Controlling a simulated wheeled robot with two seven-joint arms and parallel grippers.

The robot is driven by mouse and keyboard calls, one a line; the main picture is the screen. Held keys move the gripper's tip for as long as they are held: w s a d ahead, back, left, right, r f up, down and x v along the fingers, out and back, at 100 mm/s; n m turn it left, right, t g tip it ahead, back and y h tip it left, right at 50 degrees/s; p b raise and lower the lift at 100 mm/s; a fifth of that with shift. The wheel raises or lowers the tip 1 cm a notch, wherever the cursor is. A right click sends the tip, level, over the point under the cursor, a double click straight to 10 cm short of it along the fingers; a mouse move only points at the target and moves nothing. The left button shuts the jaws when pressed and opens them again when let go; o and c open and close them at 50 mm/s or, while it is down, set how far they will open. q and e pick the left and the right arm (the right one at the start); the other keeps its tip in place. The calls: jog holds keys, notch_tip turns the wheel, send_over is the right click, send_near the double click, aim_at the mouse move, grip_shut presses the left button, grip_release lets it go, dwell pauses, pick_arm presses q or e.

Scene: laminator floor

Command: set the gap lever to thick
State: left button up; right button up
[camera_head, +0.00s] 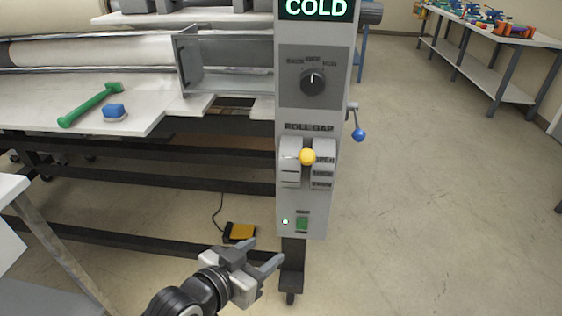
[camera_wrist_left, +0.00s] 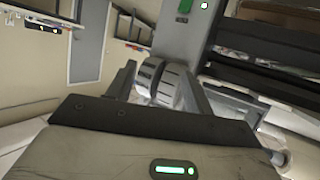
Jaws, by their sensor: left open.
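The gap lever has a yellow knob (camera_head: 307,156) and stands on the ROLL GAP housing (camera_head: 290,168) of the grey control column. The knob is level with the top label, OPEN; two lower labels, the bottom one THIN, are below it. My left gripper (camera_head: 264,252) is open and empty, below and left of the knob and apart from it. In the left wrist view the scene is turned over; the ribbed white housing (camera_wrist_left: 168,88) shows beyond and between the fingers (camera_wrist_left: 155,85). The yellow knob does not show there. My right gripper is not in view.
A rotary switch (camera_head: 312,82) and a COLD display (camera_head: 317,8) are above the lever; a green button (camera_head: 302,224) is below. A blue-knobbed crank (camera_head: 358,134) juts out right. A green tool (camera_head: 90,104) lies on the left table. A yellow pedal (camera_head: 241,232) is on the floor.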

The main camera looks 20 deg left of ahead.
aim_at(313, 153)
pick_arm(q)
notch_tip(313, 153, up, 14)
jog(key=w+m+t+h+b, duration=0.1)
jog(key=w+t+h+b, duration=0.1)
jog(key=w+t, duration=0.1)
jog(key=p+x, duration=0.2)
jog(key=x, duration=1.3)
jog(key=shift+a+r, duration=0.1)
jog(key=shift+r, duration=0.05)
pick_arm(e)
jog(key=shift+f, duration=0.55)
